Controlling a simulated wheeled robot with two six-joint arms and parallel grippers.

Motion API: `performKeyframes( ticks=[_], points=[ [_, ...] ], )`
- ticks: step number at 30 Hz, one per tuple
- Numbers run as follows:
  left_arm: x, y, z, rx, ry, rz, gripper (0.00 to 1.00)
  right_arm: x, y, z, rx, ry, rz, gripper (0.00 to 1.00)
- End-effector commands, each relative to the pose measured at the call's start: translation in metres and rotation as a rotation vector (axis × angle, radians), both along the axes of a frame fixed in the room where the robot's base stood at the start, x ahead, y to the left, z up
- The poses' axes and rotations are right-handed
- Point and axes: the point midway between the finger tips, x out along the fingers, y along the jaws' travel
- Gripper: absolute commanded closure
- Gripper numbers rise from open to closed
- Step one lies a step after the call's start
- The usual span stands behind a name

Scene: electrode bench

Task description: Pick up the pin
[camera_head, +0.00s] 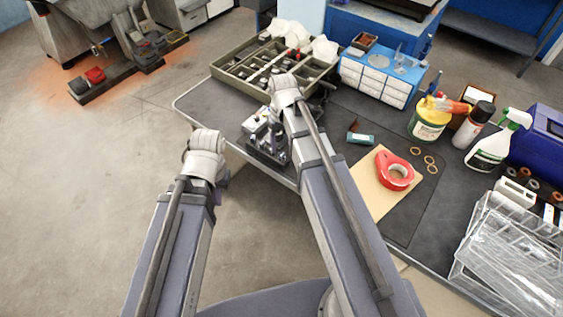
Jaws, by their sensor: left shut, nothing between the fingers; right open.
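I cannot make out a pin for certain; small dark, pale and red items lie in the compartments of a sectioned tray (226,72) at the back of the bench, too small to tell apart. My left arm reaches up from the bottom left and ends in a pale joint off the bench's left edge. My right arm crosses the bench and its pale joint stands in front of the tray. The fingers of both grippers are hidden behind my own arms, so I cannot see what is near them.
A small dark device (267,152) stands at the bench's left edge beside my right arm. A blue drawer unit (372,80), red tape (394,171) on brown card, bottles (490,150), a blue case and a clear rack (510,262) crowd the right.

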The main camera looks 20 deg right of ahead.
Motion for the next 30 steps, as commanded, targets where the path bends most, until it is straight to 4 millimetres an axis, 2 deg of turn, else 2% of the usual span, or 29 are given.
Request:
performKeyframes(
  ticks=[1,8,21,30],
  points=[
    [0.000,0.000,-0.005,0.000,0.000,0.000,1.00,0.000,0.000,-0.005,0.000,0.000,0.000,0.39],
    [0.000,0.000,-0.008,0.000,0.000,0.000,1.00,0.000,0.000,-0.008,0.000,0.000,0.000,0.39],
    [0.000,0.000,-0.056,0.000,0.000,0.000,1.00,-0.001,0.001,-0.056,0.000,0.000,0.000,0.39],
    [0.000,0.000,-0.055,0.000,0.000,0.000,1.00,-0.001,0.001,-0.055,0.000,0.000,0.000,0.41]
  ],
)
